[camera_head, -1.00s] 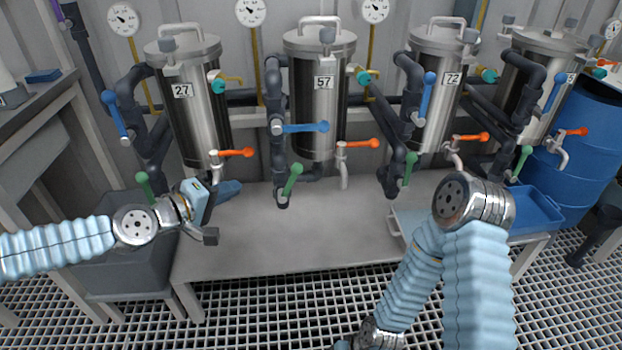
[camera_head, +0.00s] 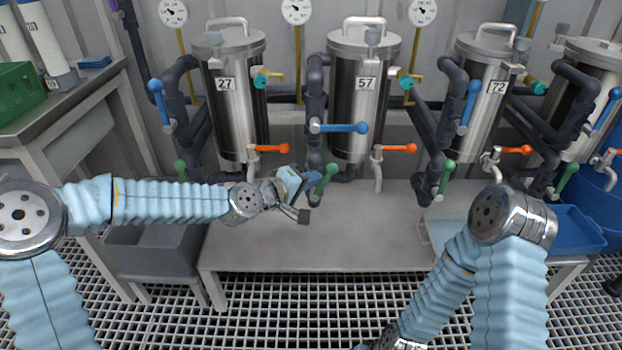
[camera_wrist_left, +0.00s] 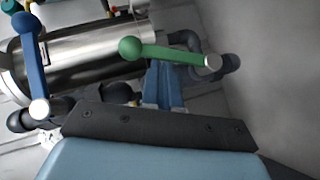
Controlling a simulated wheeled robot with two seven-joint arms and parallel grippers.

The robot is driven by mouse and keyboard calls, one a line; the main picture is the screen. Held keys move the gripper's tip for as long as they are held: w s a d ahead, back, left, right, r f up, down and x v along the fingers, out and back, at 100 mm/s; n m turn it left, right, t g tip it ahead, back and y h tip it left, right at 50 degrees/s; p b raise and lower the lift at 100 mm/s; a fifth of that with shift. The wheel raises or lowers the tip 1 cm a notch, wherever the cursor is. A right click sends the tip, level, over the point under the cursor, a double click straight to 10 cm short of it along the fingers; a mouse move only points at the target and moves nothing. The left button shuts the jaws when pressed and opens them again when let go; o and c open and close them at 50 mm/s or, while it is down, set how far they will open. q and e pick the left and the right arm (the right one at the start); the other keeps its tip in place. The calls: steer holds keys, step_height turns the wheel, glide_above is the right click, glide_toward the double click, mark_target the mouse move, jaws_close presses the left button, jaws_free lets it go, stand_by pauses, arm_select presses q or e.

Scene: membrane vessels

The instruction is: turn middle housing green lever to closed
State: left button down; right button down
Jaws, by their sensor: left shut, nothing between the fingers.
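The housing labelled 57 (camera_head: 357,110) is a steel vessel between those labelled 27 and 72. Its green lever (camera_head: 326,180) sits low on the dark pipe at its left, tilted with its ball end up and to the right. My left gripper (camera_head: 300,187) is shut and empty, just left of this lever. In the left wrist view, the green lever (camera_wrist_left: 165,54) runs across the tips of my blue fingers (camera_wrist_left: 164,85), its ball at the left and pivot at the right. I cannot tell whether they touch. My right gripper is out of view.
A blue lever (camera_head: 340,127) and an orange-handled tap (camera_head: 395,148) are close above. Housing 27 (camera_head: 235,120) and housing 72 (camera_head: 485,110) flank it. A blue tray (camera_head: 575,230) is at the right.

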mark_target(324, 181)
arm_select(q)
steer(key=shift+d+m+y, duration=0.3)
steer(key=shift+d+y, duration=0.1)
steer(key=shift+d, duration=0.1)
stand_by(0.5)
steer(key=shift+d+f+g, duration=0.15)
steer(key=shift+d+g, duration=0.15)
steer(key=shift+d, duration=0.75)
steer(key=shift+m+y, duration=0.5)
steer(key=shift+y, duration=0.1)
steer(key=shift+d+f+b, duration=0.9)
steer(key=shift+d+b, duration=0.15)
steer(key=shift+d+f+b, duration=0.85)
steer(key=shift+d+b, duration=0.15)
steer(key=shift+d, duration=0.05)
